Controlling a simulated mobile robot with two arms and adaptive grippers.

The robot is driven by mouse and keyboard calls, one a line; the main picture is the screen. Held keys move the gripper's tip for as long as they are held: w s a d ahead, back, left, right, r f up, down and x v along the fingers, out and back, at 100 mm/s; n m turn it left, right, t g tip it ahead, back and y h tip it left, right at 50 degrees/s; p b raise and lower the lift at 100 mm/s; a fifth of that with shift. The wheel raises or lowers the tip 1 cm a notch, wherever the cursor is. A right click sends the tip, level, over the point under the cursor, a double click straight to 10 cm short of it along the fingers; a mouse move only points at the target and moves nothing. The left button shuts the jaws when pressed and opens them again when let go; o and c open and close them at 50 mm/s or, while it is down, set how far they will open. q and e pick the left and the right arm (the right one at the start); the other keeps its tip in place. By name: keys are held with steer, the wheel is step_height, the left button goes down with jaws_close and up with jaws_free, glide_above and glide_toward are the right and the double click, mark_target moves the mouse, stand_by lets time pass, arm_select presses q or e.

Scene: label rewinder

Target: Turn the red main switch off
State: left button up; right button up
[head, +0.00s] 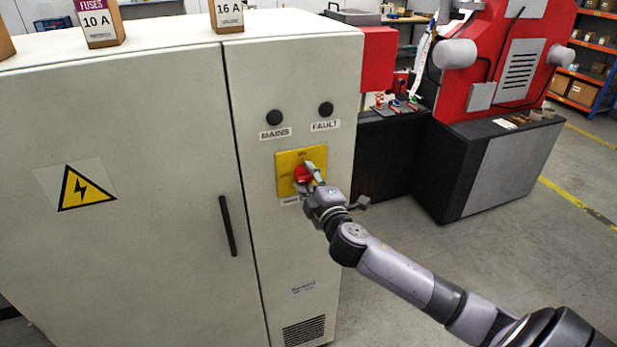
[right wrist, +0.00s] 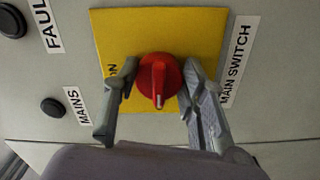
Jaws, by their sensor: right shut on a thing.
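The red main switch (head: 300,174) sits on a yellow plate (head: 288,162) on the cabinet's narrow right-hand panel. In the right wrist view the round red knob (right wrist: 158,78) stands between the fingers of my right gripper (right wrist: 159,72), which is shut on it. The knob's ridge runs up and down there, its pale mark toward the bottom. The letters "ON", partly covered by a finger, are left of the knob. The label "MAIN SWITCH" (right wrist: 238,62) is right of it. In the head view my right gripper (head: 308,178) partly covers the switch. My left gripper does not show.
The MAINS lamp (head: 274,118) and FAULT lamp (head: 326,109) are above the switch, both dark. A black door handle (head: 228,226) is to the left. Fuse boxes (head: 100,22) stand on the cabinet. A red machine (head: 500,50) stands behind right; the floor before it is clear.

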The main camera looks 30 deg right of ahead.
steer(key=shift+f, duration=0.1)
stand_by(0.4)
steer(key=o, duration=1.2)
steer(key=shift+c, duration=0.2)
steer(key=v, duration=1.2)
